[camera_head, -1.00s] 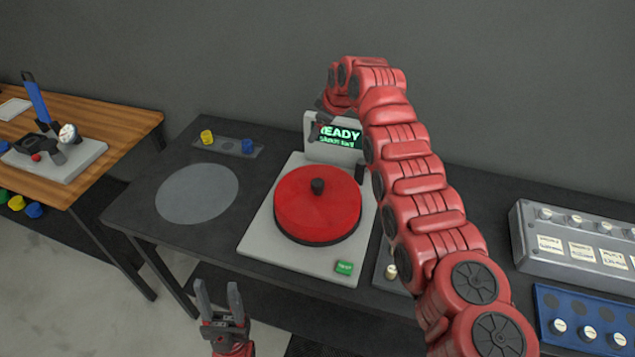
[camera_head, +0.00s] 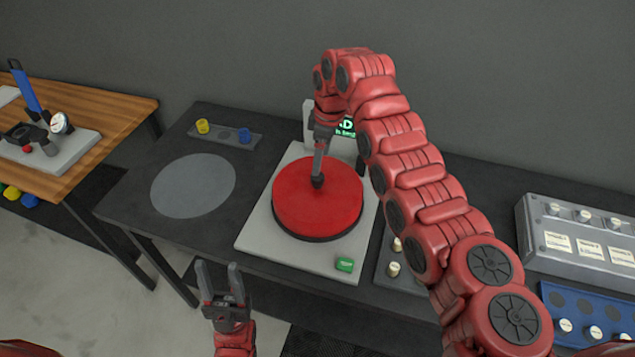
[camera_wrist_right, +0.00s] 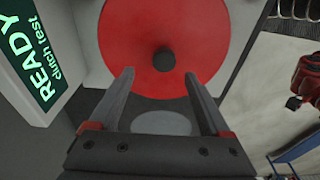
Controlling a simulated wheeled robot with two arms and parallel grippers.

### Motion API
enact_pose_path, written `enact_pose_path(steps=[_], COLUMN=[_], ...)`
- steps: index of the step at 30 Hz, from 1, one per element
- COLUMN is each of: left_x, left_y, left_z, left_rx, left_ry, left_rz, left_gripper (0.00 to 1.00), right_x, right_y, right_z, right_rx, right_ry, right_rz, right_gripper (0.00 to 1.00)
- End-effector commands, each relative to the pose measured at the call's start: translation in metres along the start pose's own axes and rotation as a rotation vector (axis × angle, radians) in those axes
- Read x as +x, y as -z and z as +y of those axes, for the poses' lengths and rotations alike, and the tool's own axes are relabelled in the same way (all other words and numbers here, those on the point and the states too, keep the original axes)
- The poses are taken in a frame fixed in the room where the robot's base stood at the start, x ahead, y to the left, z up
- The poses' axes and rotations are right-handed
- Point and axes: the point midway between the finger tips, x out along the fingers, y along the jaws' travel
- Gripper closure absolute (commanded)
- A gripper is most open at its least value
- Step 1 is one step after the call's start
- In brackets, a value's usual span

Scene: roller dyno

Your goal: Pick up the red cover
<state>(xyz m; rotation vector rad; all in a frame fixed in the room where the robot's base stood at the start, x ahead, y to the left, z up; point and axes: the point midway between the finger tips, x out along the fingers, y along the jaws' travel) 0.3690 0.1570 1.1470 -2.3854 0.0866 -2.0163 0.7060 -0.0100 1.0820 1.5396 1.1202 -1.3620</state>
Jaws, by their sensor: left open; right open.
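The red cover (camera_head: 325,205) is a round disc with a dark knob at its centre. It sits on the light grey base of the machine (camera_head: 255,235). My right gripper (camera_head: 318,180) reaches down over the cover, with its fingertips at the knob in the head view. In the right wrist view the cover (camera_wrist_right: 135,30) fills the top, and its knob (camera_wrist_right: 164,60) shows just beyond the open fingers of the right gripper (camera_wrist_right: 160,80), midway between them. My left gripper (camera_head: 221,275) is open and empty in front of the table edge.
A screen (camera_head: 346,128) stands behind the cover, partly hidden by my right arm. A green button (camera_head: 345,264) is at the base's front. A flat grey disc (camera_head: 194,186) lies left. A tray with yellow and blue knobs (camera_head: 225,135) lies behind it. A grey panel (camera_head: 575,240) stands right.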

Motion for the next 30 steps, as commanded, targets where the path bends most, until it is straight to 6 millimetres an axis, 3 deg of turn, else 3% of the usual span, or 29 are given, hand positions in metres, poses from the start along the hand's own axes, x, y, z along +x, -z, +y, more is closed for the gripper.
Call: enact_pose_path(steps=[3,10,16,21,27,30], left_x=[0.009,0.017,0.042,0.045,0.044,0.044], left_y=[0.002,0.003,0.007,0.008,0.007,0.007], left_z=[0.000,-0.001,-0.002,-0.002,-0.002,-0.002], left_rx=[0.000,0.000,0.000,0.000,0.000,0.000], left_ry=[0.000,0.000,0.000,0.000,0.000,0.000], left_rz=[-0.001,0.000,0.000,-0.001,0.000,0.000], left_gripper=[0.50,0.50,0.50,0.50,0.50,0.50], right_x=[0.015,0.025,0.050,0.071,0.073,0.073], right_y=[-0.001,-0.001,0.000,0.000,0.000,0.000], right_z=[-0.001,-0.001,-0.008,-0.006,-0.006,-0.006], right_rx=[0.001,0.001,0.001,0.001,0.001,0.001], right_ry=[0.006,0.001,0.006,0.002,0.000,0.000], right_rz=[-0.004,-0.002,-0.004,-0.003,-0.002,-0.002], right_gripper=[0.19,0.19,0.19,0.19,0.19,0.37])
